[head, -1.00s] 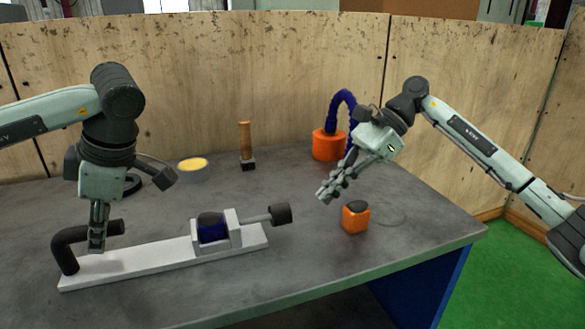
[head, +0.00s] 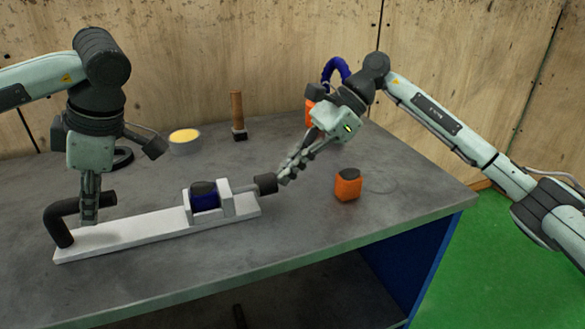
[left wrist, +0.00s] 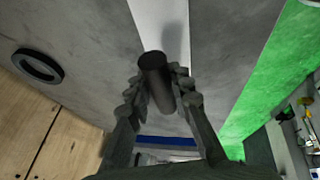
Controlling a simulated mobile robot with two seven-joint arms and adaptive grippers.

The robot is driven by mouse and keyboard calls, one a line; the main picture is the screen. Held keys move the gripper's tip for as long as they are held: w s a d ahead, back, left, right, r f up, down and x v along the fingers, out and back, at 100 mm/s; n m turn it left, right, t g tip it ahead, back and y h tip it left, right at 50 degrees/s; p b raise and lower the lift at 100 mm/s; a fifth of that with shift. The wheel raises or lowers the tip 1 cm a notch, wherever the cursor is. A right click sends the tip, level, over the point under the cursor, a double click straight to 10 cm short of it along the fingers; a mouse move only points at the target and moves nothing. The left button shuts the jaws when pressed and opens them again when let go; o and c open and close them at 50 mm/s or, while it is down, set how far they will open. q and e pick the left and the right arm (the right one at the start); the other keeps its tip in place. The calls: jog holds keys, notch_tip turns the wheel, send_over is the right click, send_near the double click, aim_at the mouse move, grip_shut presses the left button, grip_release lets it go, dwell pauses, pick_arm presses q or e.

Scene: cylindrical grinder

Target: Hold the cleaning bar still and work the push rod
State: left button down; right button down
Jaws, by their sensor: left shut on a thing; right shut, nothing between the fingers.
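The cleaning bar (head: 140,232) is a long pale base lying on the grey table, with a bent black handle (head: 62,222) at its left end. It carries a dark blue block (head: 204,197) between pale uprights. My left gripper (head: 89,217) is shut on the handle; the left wrist view shows the black handle end (left wrist: 156,80) between the fingers.
An orange dark-topped block (head: 348,186) stands right of the knob. Behind are a wooden-handled brush (head: 237,110), a tin with yellow contents (head: 185,141), and a blue hose (head: 336,68) partly hidden by my right arm. A black ring (left wrist: 38,67) lies behind my left gripper.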

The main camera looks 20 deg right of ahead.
aim_at(271, 174)
jog(key=a, duration=0.3)
jog(key=shift+s+a, duration=0.1)
jog(key=shift+a, duration=0.1)
pick_arm(q)
jog(key=shift+d, duration=0.1)
pick_arm(e)
jog(key=d, duration=0.4)
jog(key=shift+d, duration=0.4)
jog(key=v, duration=0.9)
jog(key=shift+d+r, duration=0.15)
jog(key=shift+r, duration=0.2)
pick_arm(q)
jog(key=c, duration=1.3)
grip_release()
jog(key=v, duration=1.2)
